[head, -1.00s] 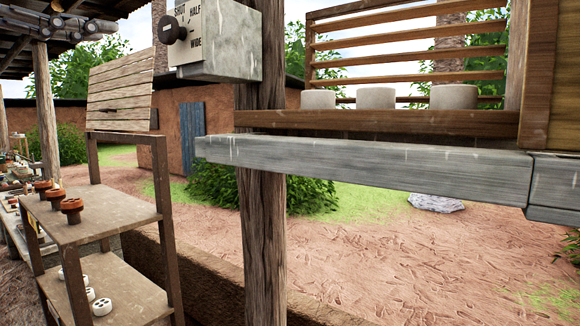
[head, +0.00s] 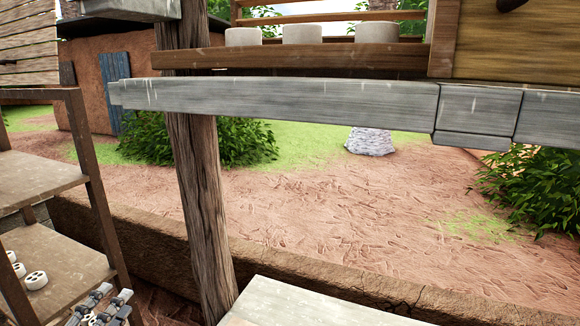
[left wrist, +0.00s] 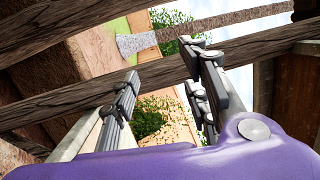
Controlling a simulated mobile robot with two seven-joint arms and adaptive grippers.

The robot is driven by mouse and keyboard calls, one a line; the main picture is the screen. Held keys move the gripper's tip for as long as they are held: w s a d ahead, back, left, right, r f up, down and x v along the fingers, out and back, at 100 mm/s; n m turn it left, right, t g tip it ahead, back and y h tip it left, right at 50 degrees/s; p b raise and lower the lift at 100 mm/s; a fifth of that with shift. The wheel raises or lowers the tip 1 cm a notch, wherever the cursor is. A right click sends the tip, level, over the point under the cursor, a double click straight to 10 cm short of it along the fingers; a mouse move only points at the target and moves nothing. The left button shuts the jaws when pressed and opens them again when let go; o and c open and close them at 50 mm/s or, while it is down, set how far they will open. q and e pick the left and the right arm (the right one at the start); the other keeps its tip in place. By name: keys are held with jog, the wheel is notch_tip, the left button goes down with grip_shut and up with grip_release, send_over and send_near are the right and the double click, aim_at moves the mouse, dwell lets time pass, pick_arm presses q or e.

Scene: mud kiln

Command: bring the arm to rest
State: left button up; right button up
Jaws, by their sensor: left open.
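My left gripper (head: 105,304) shows at the bottom left edge of the head view, low beside the wooden shelf rack (head: 88,180). Only its grey fingers show there; the rest of the arm is below the frame. In the left wrist view the left gripper (left wrist: 165,82) has its two fingers spread apart with nothing between them. Behind the fingers are dark wooden beams (left wrist: 80,100) and bright open ground. My right gripper is in neither view.
A rough wooden post (head: 203,200) stands right of the rack. White round pieces (head: 36,280) lie on the rack's lower shelf. A pale worktop (head: 310,310) is at the bottom. A grey beam (head: 280,100) and a ledge with pale cylinders (head: 303,33) cross above. Open ground lies beyond the low wall (head: 330,265).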

pick_arm(q)
jog(key=s+d+f+n+g+y, duration=0.25)
jog(key=s+f+n, duration=0.4)
jog(key=f, duration=0.45)
jog(key=s+d+f+n+g+y, duration=0.25)
jog(key=s+f+n, duration=0.4)
jog(key=f, duration=0.55)
jog(key=s+d+f+n+g, duration=0.2)
jog(key=s+d+f, duration=0.3)
jog(key=s, duration=0.3)
jog(key=s+d+f+n+g+h, duration=0.1)
jog(key=s+d+f+n+g, duration=0.2)
jog(key=s+d+f+n, duration=0.2)
jog(key=s+d+f, duration=0.1)
jog(key=s+d, duration=0.1)
jog(key=shift+s+f, duration=0.3)
jog(key=shift+s, duration=0.1)
